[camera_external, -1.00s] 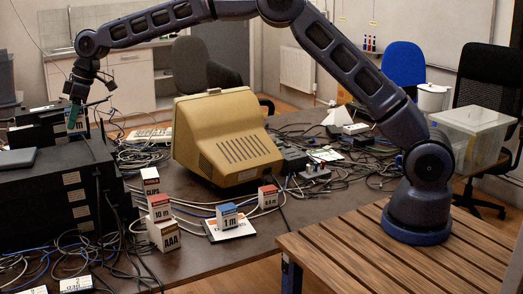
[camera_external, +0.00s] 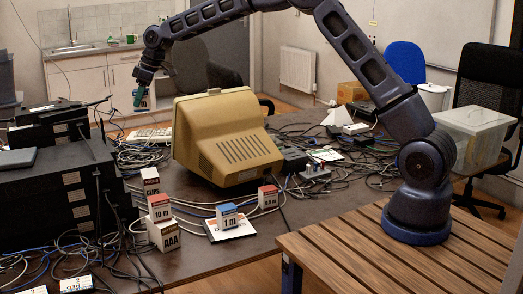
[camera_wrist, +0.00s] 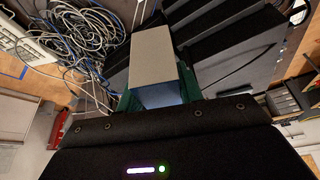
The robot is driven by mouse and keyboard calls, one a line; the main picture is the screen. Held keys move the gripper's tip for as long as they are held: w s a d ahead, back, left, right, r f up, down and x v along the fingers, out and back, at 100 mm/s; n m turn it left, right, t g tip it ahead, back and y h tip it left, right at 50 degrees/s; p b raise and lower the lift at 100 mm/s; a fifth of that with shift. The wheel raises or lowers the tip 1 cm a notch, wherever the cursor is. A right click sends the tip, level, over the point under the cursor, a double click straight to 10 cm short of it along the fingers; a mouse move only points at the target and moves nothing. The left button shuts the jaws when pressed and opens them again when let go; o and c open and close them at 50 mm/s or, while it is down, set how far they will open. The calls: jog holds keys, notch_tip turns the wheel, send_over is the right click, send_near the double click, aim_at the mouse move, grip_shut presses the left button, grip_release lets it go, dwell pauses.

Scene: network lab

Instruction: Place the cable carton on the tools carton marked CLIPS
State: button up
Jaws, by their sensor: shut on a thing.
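My gripper (camera_external: 140,94) hangs at the upper left, above the far side of the desk. It is shut on a small carton (camera_external: 142,103) with a blue band and white label, too small to read. In the wrist view the carton (camera_wrist: 160,60) shows a plain grey face between the green fingers of my gripper (camera_wrist: 157,96). The carton marked CLIPS (camera_external: 151,188) stands on the desk, nearer the camera and well below my gripper.
The beige monitor (camera_external: 225,135) and black equipment stack (camera_external: 50,195) flank the CLIPS carton. Cables (camera_external: 140,157) lie around.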

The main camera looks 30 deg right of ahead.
send_over(142, 173)
jog(key=d, duration=0.2)
jog(key=f, duration=1.5)
jog(key=s+f, duration=0.1)
jog(key=f, duration=0.6)
jog(key=shift+a+f, duration=0.1)
jog(key=shift+f, duration=0.3)
jog(key=o, duration=1.1)
jog(key=shift+f, duration=0.1)
jog(key=shift+c, duration=0.2)
